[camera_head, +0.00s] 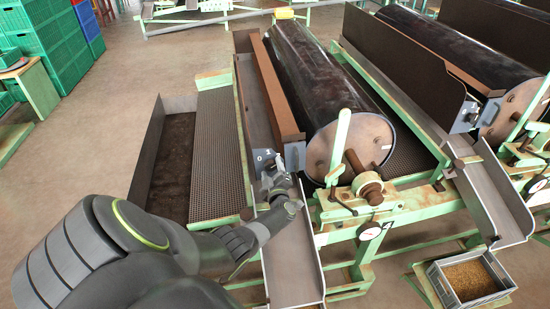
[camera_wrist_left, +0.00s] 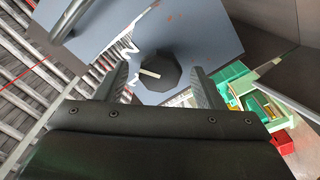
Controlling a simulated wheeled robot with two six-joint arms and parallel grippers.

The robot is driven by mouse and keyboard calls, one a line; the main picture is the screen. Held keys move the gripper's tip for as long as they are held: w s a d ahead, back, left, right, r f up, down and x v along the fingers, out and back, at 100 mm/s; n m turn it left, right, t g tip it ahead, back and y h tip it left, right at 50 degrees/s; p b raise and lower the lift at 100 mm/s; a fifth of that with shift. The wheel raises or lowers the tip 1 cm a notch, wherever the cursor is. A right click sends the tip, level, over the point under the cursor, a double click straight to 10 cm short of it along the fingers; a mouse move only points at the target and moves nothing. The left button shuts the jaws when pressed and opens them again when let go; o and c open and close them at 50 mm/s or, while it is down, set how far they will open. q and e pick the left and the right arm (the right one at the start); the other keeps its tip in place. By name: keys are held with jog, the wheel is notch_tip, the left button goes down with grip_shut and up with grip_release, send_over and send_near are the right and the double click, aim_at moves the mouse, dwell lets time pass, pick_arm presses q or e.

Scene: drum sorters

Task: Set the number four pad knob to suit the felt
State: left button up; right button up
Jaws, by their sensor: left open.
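A dark many-sided knob (camera_wrist_left: 157,72) with a pale pointer line sits on a blue-grey panel (camera_wrist_left: 190,30) in the left wrist view. White marks on the panel beside it are too blurred to read. My left gripper (camera_wrist_left: 160,70) is open, with one finger on each side of the knob; I cannot tell if they touch it. In the head view my left gripper (camera_head: 275,182) is at the small panel (camera_head: 265,157) at the near end of the nearest drum sorter, and it hides the knob. I cannot identify the felt. My right gripper is not in view.
The dark drum (camera_head: 310,75) lies right of a brown beam (camera_head: 275,90). A metal chute (camera_head: 291,265) runs below my gripper. A crate of grain (camera_head: 433,275) is at lower right.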

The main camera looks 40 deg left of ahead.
pick_arm(q)
jog(key=p+v, duration=0.1)
jog(key=v, duration=1.6)
jog(key=shift+d, duration=0.1)
